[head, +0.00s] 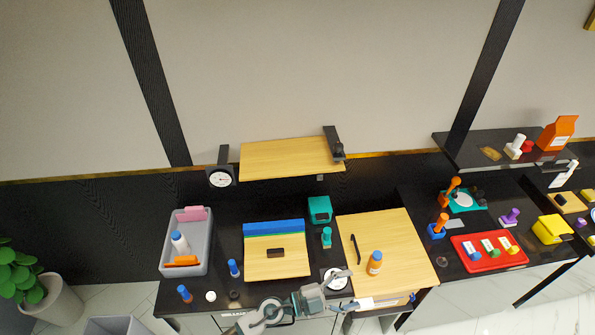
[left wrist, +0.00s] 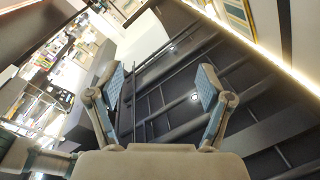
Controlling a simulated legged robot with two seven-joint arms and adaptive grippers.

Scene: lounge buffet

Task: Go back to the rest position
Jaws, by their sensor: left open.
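My left arm comes in at the bottom of the head view, in front of the counter's front edge. Its gripper (head: 350,289) points to the right, near the front of the wooden board with the orange bottle. In the left wrist view the two fingers of the gripper (left wrist: 161,84) are spread wide with nothing between them. Beyond them that view shows a dark panelled ceiling and light strips. My right gripper is in neither view.
The black counter (head: 222,265) holds a grey bin (head: 163,258), a wooden board with a blue strip (head: 275,228), a larger wooden board (head: 400,240), an orange bottle (head: 375,263) and a red tray (head: 463,258). A wooden shelf (head: 290,157) hangs above.

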